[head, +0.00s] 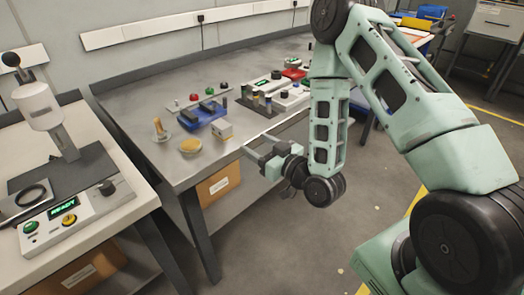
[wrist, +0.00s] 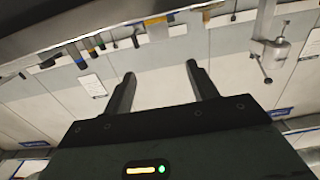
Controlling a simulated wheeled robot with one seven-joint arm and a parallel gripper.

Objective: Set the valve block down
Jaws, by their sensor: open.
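A small pale metallic block (head: 223,132), which looks like the valve block, sits on the grey bench (head: 140,95) near its front edge. It stands to the right of a blue fixture (head: 206,119). My gripper (head: 253,143) is just right of the block, at the bench's front edge, and apart from it. In the wrist view its two fingers (wrist: 160,70) are spread, with nothing between them. The block does not show in the wrist view.
A white bench with a press (head: 60,120) stands at the left.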

